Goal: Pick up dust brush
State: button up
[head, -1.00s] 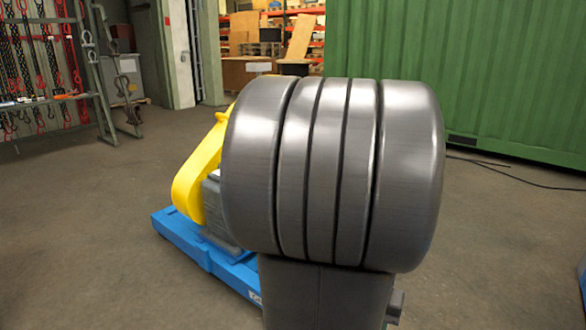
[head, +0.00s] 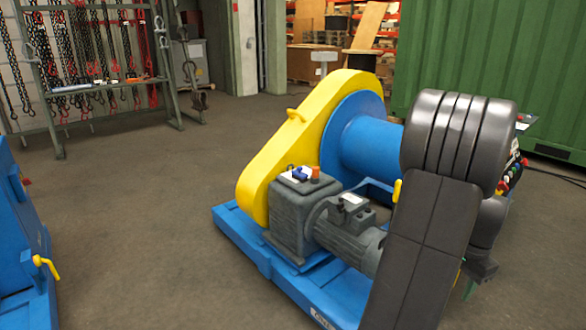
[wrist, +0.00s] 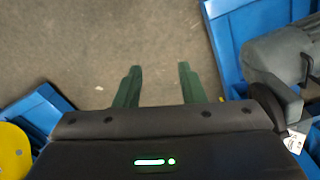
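I cannot make out a dust brush for certain in either view. Small items lie on top of the grey gearbox (head: 300,200) in the head view: a blue-and-white piece (head: 298,173) and an orange piece (head: 315,174). They are too small to name. Other small items lie on the shelf of the chain rack at the left. My gripper (wrist: 159,72) shows two green fingers spread apart in the wrist view, with only bare floor between them. In the head view it is mostly hidden at the lower right, beside the machine, well right of the gearbox.
The chain drive has a yellow guard (head: 290,140), a blue drum (head: 370,140) and a blue base frame (head: 240,236). Another blue machine (head: 22,250) stands at the left edge. A chain rack (head: 105,85) stands at the back left. Open floor (head: 140,190) lies between them.

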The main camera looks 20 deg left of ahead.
aim_at(298, 174)
jog(key=i+j+u, duration=0.1)
jog(key=i+j, duration=2.4)
jog(key=j, duration=0.1)
